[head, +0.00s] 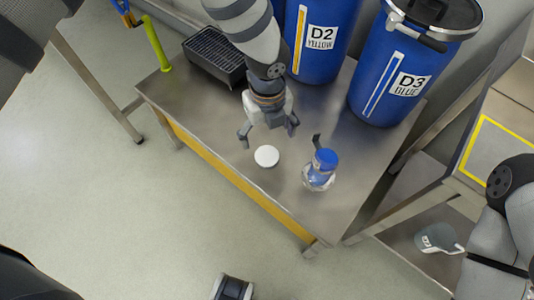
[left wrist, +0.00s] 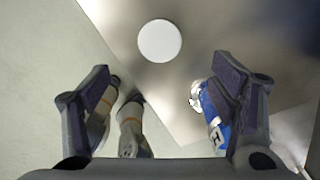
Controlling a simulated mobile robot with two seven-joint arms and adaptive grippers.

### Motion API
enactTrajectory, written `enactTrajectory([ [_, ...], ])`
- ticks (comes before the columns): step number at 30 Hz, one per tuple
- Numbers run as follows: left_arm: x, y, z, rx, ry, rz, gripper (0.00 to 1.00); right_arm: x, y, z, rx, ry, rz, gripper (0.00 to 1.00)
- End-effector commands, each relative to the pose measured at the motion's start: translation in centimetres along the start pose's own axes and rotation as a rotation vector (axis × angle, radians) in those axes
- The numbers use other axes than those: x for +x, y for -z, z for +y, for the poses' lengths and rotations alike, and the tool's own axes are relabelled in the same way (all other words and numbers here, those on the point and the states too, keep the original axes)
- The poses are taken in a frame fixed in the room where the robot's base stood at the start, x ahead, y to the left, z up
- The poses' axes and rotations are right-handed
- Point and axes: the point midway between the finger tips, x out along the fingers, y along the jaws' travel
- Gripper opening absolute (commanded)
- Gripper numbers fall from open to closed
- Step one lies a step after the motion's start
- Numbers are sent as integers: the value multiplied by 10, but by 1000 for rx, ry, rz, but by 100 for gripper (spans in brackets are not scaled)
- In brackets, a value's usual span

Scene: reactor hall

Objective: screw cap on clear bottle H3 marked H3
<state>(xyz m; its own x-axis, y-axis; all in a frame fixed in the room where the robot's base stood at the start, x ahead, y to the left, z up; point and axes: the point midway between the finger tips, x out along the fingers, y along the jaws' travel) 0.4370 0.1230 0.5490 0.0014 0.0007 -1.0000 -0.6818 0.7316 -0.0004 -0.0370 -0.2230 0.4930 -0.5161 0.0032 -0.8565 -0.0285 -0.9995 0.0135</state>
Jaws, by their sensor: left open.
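A flat round white cap (head: 266,156) lies on the steel table. A small clear bottle (head: 318,180) with a blue upper part stands to its right; its label is too small to read. My left gripper (head: 268,133) is open and empty, pointing down just behind the cap in the head view. In the left wrist view the cap (left wrist: 160,41) lies ahead, between the lines of the two open fingers (left wrist: 160,85). The bottle (left wrist: 214,112) shows there partly hidden behind the right finger. My right gripper is not in view; only links of that arm show at the right.
The steel table (head: 215,135) has free room around the cap. Blue drums D2 (head: 318,60) and D3 (head: 385,90) and a black ribbed box (head: 213,55) stand along the back. A grey jug (head: 438,238) sits on a lower shelf at right.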

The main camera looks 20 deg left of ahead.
Motion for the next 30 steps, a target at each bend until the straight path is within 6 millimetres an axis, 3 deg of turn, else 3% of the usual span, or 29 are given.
enactTrajectory([
  [1, 14, 2, 1, 1, -5, 4, 79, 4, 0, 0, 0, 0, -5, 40],
  [6, 41, 1, 1, 0, -3, 3, 79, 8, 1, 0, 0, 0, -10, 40],
  [18, 47, 0, 0, -1, -1, 2, 79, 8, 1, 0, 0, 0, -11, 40],
  [25, 85, -1, 2, -1, -3, 3, 79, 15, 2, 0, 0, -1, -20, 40],
  [30, 98, -1, 1, -1, -1, 2, 79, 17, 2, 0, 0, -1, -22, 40],
])
